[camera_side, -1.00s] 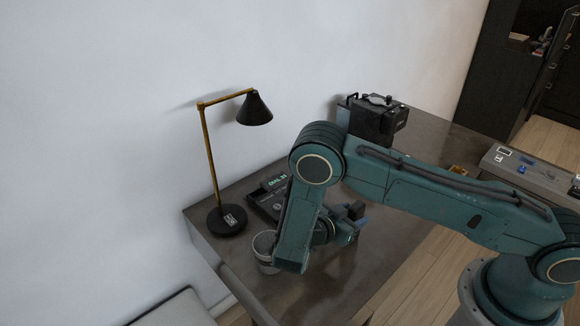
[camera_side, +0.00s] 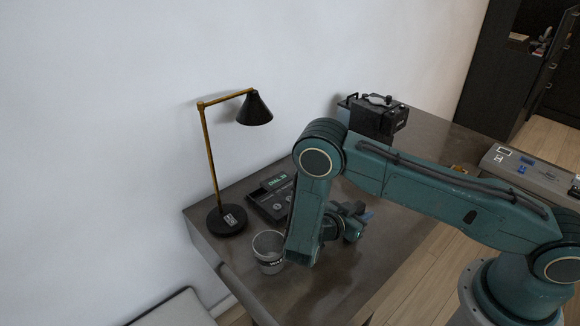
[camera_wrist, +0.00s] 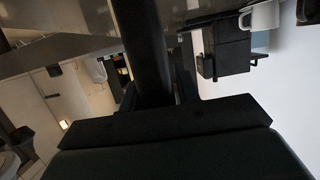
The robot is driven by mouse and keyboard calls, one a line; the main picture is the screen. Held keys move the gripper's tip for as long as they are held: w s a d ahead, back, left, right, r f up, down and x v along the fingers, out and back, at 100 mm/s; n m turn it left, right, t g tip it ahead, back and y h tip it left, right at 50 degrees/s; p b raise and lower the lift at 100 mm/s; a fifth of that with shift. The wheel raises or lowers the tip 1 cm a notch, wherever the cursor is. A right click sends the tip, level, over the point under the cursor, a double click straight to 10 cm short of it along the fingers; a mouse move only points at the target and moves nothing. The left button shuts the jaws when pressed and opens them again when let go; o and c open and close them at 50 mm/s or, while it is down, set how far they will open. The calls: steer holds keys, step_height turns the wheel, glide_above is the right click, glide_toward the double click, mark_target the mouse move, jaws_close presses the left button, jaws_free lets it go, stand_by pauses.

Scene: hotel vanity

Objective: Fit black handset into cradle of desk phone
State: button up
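The desk phone (camera_side: 272,198) is dark and lies on the desk behind the grey cup, partly hidden by my arm. Its lit screen faces up; the cradle is too small to make out. My gripper (camera_side: 352,222) is right of the phone, low over the desk and partly hidden by my own arm. In the wrist view a long black bar, apparently the handset (camera_wrist: 145,40), runs up from between the fingers of my gripper (camera_wrist: 158,92), which look shut on it. The handset cannot be made out clearly in the side view.
A grey cup (camera_side: 268,252) stands close beside my forearm. A lamp (camera_side: 228,220) stands left of the phone. A black machine (camera_side: 378,118) stands at the back; it also shows in the wrist view (camera_wrist: 228,52), near a white cup (camera_wrist: 260,16).

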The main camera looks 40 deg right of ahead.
jaws_close()
steer(key=shift+r, duration=0.2)
step_height(320, 180, up, 20)
steer(key=shift+f, duration=0.15)
stand_by(0.6)
steer(key=shift+w, duration=0.1)
stand_by(0.5)
steer(key=w+a+r+n+t+y, duration=0.3)
steer(key=w+a+n+t+y, duration=0.3)
steer(key=n+t, duration=0.8)
steer(key=shift+w+a+n+y, duration=0.35)
steer(key=shift+w+y, duration=1.45)
steer(key=shift+y, duration=0.4)
